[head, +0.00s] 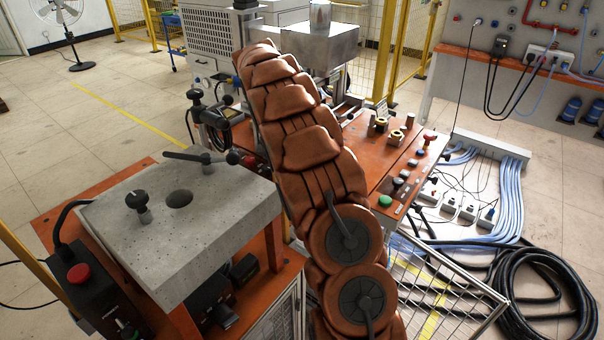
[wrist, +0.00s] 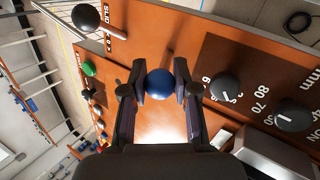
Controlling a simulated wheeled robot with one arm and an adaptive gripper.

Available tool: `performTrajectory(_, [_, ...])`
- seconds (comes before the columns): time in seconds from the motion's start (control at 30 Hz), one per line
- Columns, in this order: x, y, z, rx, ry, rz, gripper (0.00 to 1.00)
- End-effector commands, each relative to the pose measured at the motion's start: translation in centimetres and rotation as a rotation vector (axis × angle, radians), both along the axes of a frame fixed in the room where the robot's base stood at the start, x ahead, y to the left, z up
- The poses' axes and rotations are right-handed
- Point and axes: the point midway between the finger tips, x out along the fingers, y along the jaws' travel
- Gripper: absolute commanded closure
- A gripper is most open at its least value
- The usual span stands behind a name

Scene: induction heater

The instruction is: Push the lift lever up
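A blue ball knob (wrist: 160,83) shows in the middle of the wrist view, in front of an orange panel. I take it as the end of the lift lever; its shaft and any label for it are hidden. My gripper (wrist: 160,88) has one dark finger on each side of the knob. The pads meet the knob's left and right edges in the picture, so the gripper looks shut on it. In the head view my brown-covered arm hides my gripper and this lever.
A black ball lever (wrist: 87,17) marked "SLID" stands at the wrist view's upper left. Two black dials (wrist: 225,88) are right of my fingers. A green button (wrist: 88,68) is at left. In the head view, a grey block (head: 180,220) stands left of my arm and an orange control table (head: 385,170) right.

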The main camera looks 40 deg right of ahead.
Motion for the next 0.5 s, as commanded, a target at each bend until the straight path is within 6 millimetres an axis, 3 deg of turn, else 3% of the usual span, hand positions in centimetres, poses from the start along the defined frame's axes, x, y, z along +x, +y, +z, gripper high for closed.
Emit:
performTrajectory(0.23, [0.04,0.00,-0.04,0.001,-0.001,0.001,0.45])
performTrajectory(0.5, [0.01,-0.02,-0.02,0.000,-0.001,0.000,0.45])
